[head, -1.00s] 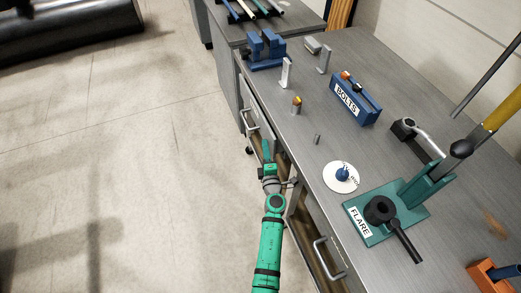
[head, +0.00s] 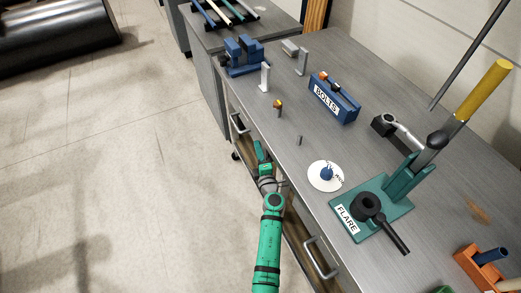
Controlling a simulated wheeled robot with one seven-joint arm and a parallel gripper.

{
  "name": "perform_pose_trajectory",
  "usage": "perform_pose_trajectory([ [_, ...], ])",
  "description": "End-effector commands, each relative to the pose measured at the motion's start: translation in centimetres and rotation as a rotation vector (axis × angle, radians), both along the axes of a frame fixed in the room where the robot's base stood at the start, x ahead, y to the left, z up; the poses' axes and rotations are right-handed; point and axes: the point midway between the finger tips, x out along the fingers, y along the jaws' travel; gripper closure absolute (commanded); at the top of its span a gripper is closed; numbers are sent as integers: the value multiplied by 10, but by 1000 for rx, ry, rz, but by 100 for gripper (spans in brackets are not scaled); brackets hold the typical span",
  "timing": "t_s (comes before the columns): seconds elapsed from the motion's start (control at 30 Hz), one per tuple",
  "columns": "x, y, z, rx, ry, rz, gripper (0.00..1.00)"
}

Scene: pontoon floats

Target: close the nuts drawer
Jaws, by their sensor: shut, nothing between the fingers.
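Two drawer handles show along the bench's left front side: a far handle (head: 240,124) beyond my gripper and a near handle (head: 320,258) to the right of my arm. No nuts label is readable, so I cannot tell which drawer is the nuts drawer. Brown surfaces show below the bench edge by both handles; my arm hides part of this front. My gripper (head: 260,151) is shut and empty, beside the bench front between the two handles, closer to the far one. I cannot tell whether it touches a drawer.
The bench top (head: 285,125) carries a blue BOLTS box (head: 334,98), a teal FLARE tool (head: 370,208), a white disc with a blue knob (head: 325,175) and a blue vise (head: 243,55). An orange holder (head: 488,266) stands at lower right. Open floor (head: 130,180) lies left.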

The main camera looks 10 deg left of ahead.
Motion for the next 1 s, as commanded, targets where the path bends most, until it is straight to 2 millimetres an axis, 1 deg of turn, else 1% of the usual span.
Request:
perform_pose_trajectory([
  [0.03, 2, -7, 1, 0, -1, -14, 100],
  [0.27, 3, -9, 1, 0, -1, -21, 100],
  [0.37, 0, -4, 1, 0, -1, -19, 100],
  [0.47, -5, 8, 1, 0, -1, -15, 100],
  [0.6, -18, 33, -1, 0, 1, -1, 100],
  [0.63, -25, 26, -1, 0, 1, -5, 100],
  [0.7, -38, 20, -1, -1, 0, -5, 100],
  [0.9, -73, 5, -1, -1, 2, -3, 100],
  [1.0, -87, -2, -1, -1, 0, -3, 100],
])
